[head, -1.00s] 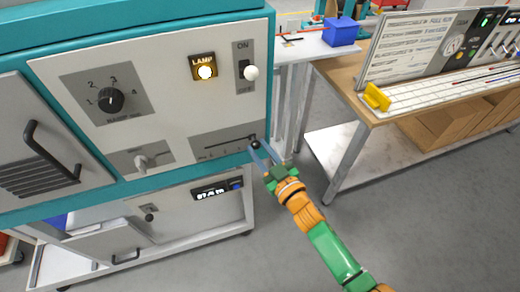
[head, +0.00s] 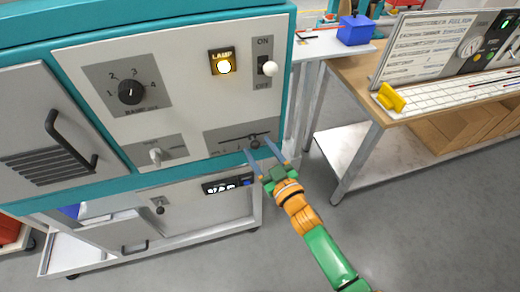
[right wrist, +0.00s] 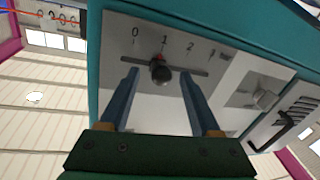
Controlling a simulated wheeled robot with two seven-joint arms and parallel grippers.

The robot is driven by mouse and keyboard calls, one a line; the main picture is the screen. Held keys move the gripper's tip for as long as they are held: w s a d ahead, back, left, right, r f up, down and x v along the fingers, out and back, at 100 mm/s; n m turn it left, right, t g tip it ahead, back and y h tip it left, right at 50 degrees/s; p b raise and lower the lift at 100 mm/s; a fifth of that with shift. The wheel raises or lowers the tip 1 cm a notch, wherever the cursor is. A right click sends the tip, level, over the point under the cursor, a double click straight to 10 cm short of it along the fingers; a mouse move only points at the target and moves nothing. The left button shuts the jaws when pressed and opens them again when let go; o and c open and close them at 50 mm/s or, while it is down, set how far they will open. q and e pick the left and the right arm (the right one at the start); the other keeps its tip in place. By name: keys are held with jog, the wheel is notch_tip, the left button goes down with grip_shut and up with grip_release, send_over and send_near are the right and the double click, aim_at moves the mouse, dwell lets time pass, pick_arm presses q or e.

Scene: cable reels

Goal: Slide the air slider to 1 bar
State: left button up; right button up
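The air slider is a dark round knob (right wrist: 161,72) on a slot in the grey plate of the machine front. Its red pointer stands at about the "1" of the 0-to-3 scale in the right wrist view. In the head view the slider knob (head: 255,143) is right of the middle of its slot. My right gripper (head: 262,152) is open. In the right wrist view its two blue fingers (right wrist: 158,84) stand apart on either side of the knob, with gaps visible on both sides. My left gripper is not in view.
A door handle (head: 70,140) sticks out at left. A wooden table (head: 350,75) stands to the right.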

jog(key=shift+a, duration=0.15)
jog(key=v, duration=0.7)
